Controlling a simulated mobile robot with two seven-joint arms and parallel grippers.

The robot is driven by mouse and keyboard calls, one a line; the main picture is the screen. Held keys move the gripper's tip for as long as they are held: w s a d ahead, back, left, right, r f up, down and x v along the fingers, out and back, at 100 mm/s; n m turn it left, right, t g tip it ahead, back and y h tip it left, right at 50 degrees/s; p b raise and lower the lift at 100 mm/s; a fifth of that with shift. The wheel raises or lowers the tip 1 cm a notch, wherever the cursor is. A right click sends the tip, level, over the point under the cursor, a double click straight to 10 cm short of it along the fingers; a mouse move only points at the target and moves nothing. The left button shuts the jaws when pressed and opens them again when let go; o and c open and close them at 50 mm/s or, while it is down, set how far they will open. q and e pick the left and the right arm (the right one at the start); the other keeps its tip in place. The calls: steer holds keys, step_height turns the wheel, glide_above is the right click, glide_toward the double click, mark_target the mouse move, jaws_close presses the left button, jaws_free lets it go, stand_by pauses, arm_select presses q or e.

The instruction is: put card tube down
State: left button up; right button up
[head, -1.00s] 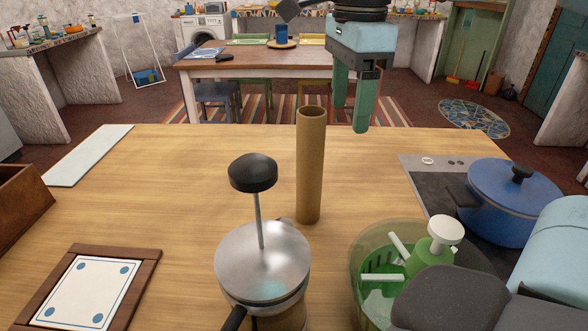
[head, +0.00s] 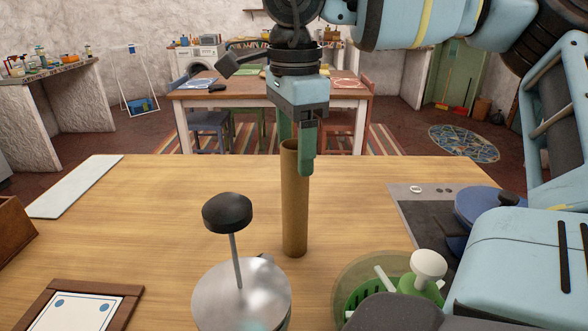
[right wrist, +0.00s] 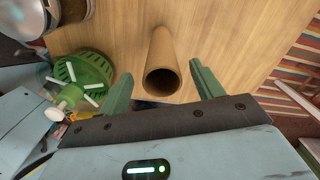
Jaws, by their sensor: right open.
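The card tube (head: 295,210), a plain brown hollow cylinder, stands upright on the wooden counter. My right gripper (head: 296,150) is open at the tube's top end, one green finger in front of its upper right side and the other behind it. In the right wrist view the tube (right wrist: 161,62) shows its open mouth between the two spread fingers (right wrist: 160,78), with a gap on each side. My left gripper is not in view.
A metal press with a black knob (head: 228,212) stands left of the tube in front. A green spinner bowl (head: 365,295) and a blue pot (head: 482,207) are at the right.

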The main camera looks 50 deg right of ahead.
mark_target(295, 175)
steer(key=shift+d+f, duration=0.15)
steer(key=shift+f, duration=2.7)
steer(key=shift+c, duration=0.5)
steer(key=c, duration=1.3)
steer(key=shift+r, duration=0.1)
